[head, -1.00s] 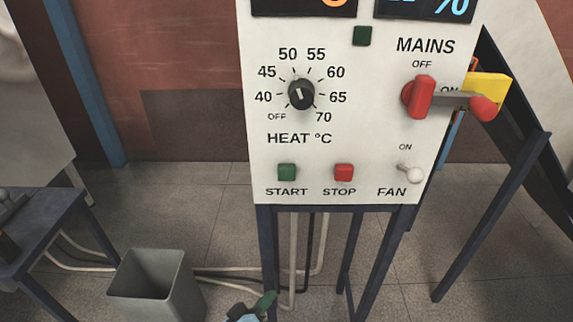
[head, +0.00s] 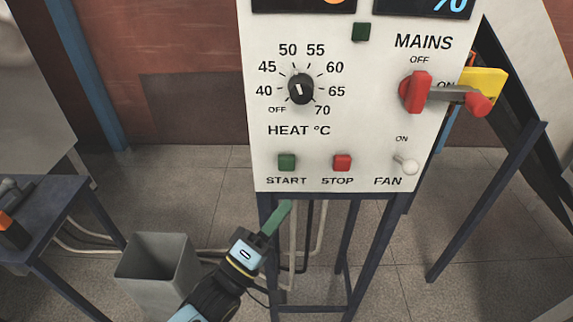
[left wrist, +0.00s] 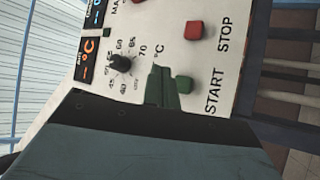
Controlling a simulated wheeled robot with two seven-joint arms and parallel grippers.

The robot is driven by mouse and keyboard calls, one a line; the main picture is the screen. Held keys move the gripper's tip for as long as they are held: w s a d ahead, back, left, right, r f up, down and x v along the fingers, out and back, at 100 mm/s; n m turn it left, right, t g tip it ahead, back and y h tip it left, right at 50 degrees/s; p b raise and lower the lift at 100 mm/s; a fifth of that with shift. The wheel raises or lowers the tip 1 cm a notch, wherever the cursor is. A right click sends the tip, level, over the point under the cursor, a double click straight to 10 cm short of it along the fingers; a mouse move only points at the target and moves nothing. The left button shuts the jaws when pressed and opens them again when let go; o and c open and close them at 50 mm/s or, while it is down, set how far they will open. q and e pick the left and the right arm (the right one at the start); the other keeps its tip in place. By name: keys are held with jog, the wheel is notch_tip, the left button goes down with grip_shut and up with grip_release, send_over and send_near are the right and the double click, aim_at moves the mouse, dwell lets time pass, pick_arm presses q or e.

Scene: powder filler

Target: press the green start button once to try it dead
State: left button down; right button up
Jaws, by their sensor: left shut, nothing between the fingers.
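The green START button (head: 286,162) is on the lower left of the white control panel (head: 350,135), above its printed label. It also shows in the left wrist view (left wrist: 184,83), to the right of my fingertips. My left gripper (head: 277,216) is shut and empty, its green fingers pointing up just below the panel's lower edge in the head view. It does not appear to touch the button. The fingers also show in the left wrist view (left wrist: 162,88), in front of the panel. My right gripper is not in view.
The red STOP button (head: 342,162) and white FAN switch (head: 406,166) sit right of START. The black heat knob (head: 300,89) is above. The red MAINS handle (head: 415,92) juts out at right. A grey bin (head: 158,262) stands at lower left, beside a dark table (head: 50,215).

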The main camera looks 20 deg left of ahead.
pick_arm(q)
jog(key=b, duration=0.3)
send_near(291, 163)
jog(key=w+d+r, duration=0.2)
jog(key=d+r, duration=0.1)
jog(key=shift+w+f, duration=0.1)
jog(key=shift+w, duration=0.75)
dwell(1.1)
jog(key=shift+w+a, duration=0.15)
jog(key=shift+w, duration=0.25)
jog(key=shift+w+a, duration=0.2)
jog(key=shift+w, duration=0.3)
dwell(0.7)
dwell(0.3)
jog(key=shift+s+d+p, duration=0.3)
jog(key=shift+s+p, duration=0.2)
jog(key=shift+s, duration=0.45)
